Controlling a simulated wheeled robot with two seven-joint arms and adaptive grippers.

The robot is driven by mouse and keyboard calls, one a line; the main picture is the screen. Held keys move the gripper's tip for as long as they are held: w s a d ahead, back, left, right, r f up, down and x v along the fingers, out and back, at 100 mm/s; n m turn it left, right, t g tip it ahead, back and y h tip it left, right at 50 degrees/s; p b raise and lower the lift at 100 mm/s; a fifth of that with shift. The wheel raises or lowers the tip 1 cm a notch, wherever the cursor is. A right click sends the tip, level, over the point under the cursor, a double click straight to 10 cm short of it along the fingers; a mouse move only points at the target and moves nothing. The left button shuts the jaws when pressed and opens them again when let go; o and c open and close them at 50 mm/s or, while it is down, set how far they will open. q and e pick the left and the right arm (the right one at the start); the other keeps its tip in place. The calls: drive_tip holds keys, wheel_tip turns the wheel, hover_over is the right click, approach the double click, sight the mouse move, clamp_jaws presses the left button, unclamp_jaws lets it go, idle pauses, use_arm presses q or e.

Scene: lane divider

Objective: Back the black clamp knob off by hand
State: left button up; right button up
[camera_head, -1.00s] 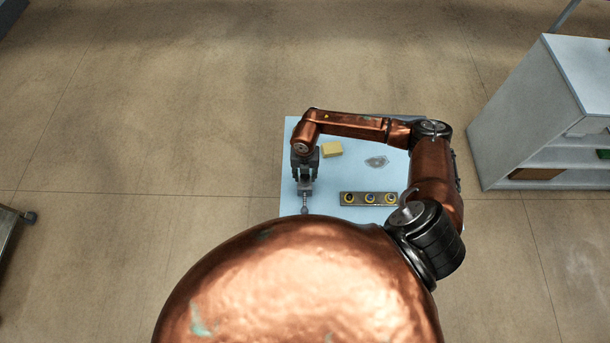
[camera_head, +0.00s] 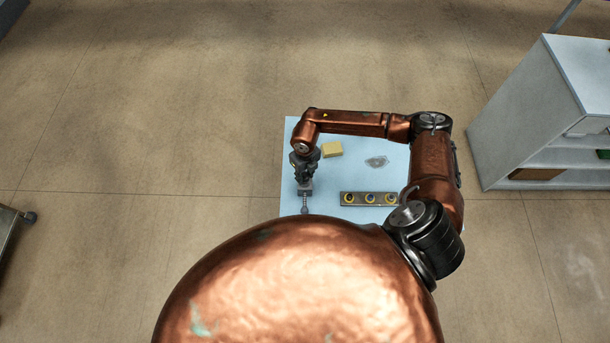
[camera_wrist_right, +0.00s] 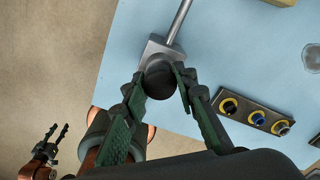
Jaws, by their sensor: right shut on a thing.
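The black clamp knob (camera_wrist_right: 160,82) is round and sits on a grey metal clamp block (camera_wrist_right: 156,47) with a rod (camera_wrist_right: 180,18) running from it. My right gripper (camera_wrist_right: 158,74) is shut on the knob, one green-padded finger on each side. In the head view the right gripper (camera_head: 305,182) points down over the clamp block (camera_head: 305,192) at the left of the pale blue table; the knob is hidden there. My left gripper (camera_wrist_right: 58,132) shows only in the right wrist view, at lower left, with its fingers apart and nothing between them.
A strip with three yellow-ringed sockets (camera_head: 370,199) lies right of the clamp on the pale blue table (camera_head: 292,140). A yellow block (camera_head: 332,149) and a clear lumpy item (camera_head: 377,162) lie farther back. A white shelf unit (camera_head: 545,110) stands at the right.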

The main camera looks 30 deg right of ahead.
drive_tip(key=n, duration=0.4)
drive_tip(key=o, duration=0.6)
drive_tip(key=m, duration=0.5)
drive_tip(key=shift+m, duration=0.3)
drive_tip(key=m, duration=0.6)
